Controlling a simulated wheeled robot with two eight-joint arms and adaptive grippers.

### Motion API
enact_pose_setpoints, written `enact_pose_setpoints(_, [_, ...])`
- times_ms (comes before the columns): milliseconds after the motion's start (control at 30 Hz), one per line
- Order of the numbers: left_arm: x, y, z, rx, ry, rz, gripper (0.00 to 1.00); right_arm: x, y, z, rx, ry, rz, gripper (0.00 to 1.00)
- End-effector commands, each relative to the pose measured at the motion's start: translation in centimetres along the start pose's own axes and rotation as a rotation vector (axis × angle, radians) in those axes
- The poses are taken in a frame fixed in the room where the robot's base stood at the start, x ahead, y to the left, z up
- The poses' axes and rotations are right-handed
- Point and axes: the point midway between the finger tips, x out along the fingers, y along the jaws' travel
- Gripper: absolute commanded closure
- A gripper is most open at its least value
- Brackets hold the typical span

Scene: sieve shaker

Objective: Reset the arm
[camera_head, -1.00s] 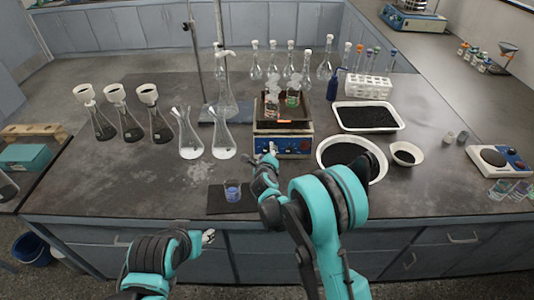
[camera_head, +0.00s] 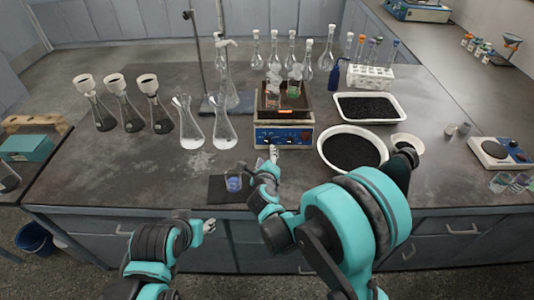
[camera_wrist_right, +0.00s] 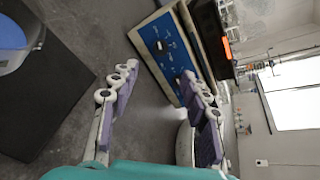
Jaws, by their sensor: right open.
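My right gripper (camera_head: 272,155) is just in front of the blue-fronted shaker (camera_head: 283,138), over the bench. In the right wrist view its two padded fingers (camera_wrist_right: 158,76) are spread apart with nothing between them. The shaker's blue panel (camera_wrist_right: 166,45) is beyond the fingertips there; I cannot tell whether they touch it. Two glass vessels stand on the shaker's top. My left gripper (camera_head: 208,227) is low at the bench's front edge, small and dark, and its jaws are unclear.
A beaker with bluish contents (camera_head: 234,182) stands on a black mat (camera_head: 219,191), left of my right gripper. Flasks (camera_head: 191,128) stand behind. A bowl of black grains (camera_head: 323,152) and a white tray (camera_head: 401,118) lie right. The bench's left front is clear.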

Motion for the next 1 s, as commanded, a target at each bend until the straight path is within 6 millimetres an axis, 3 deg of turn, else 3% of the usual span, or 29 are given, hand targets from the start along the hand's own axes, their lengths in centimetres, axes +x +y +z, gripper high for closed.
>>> enact_pose_setpoints(533, [0.0,0.0,0.0,0.0,0.0,0.0,0.54,-0.2,-0.6,0.2,-0.014,-0.01,-0.01,0.54])
enact_pose_setpoints(667, [0.0,0.0,0.0,0.0,0.0,0.0,0.54,-1.4,-4.6,2.2,-0.121,-0.085,-0.082,0.54])
enact_pose_setpoints(833, [0.0,0.0,0.0,0.0,0.0,0.0,0.54,-6.3,-12.6,7.4,-0.503,-0.285,-0.231,0.54])
enact_pose_setpoints(900, [0.0,0.0,0.0,0.0,0.0,0.0,0.54,-8.9,-14.1,8.9,-0.701,-0.36,-0.26,0.54])
enact_pose_setpoints(1000, [0.0,0.0,0.0,0.0,0.0,0.0,0.54,-12.3,-14.4,9.4,-0.995,-0.443,-0.253,0.54])
